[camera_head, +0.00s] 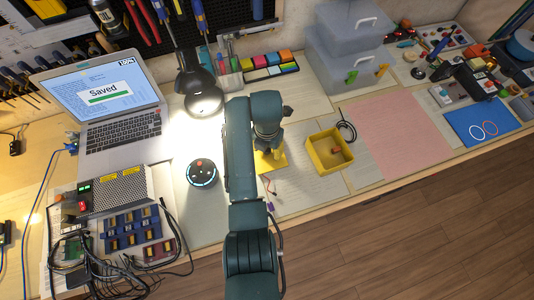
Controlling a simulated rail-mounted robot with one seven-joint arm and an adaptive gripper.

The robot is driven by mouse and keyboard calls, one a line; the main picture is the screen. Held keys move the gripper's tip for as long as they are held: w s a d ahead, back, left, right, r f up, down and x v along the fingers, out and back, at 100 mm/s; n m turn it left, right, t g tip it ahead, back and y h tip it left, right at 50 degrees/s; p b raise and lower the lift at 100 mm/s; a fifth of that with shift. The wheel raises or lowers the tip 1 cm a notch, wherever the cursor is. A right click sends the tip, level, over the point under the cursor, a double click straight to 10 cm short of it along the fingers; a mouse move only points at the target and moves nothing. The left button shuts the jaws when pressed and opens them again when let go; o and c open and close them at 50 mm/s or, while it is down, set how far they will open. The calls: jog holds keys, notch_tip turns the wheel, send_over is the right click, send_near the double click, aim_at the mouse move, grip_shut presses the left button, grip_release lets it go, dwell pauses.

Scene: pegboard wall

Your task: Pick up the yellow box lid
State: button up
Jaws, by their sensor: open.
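The yellow box lid (264,164) lies flat on the workbench near its front edge, left of the open yellow box (341,159). My gripper (271,150) points down right over the lid and hides part of it. The jaws are open. The picture is too small to tell whether the fingers touch the lid. The yellow box stands apart from the lid, with a small reddish item inside.
Thin coloured wires (270,192) lie just in front of the lid. A round black device (201,173) sits to the left. A black cable (347,130) curls behind the box. A pink mat (395,135) to the right is clear.

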jog(key=shift+c, duration=0.4)
grip_shut()
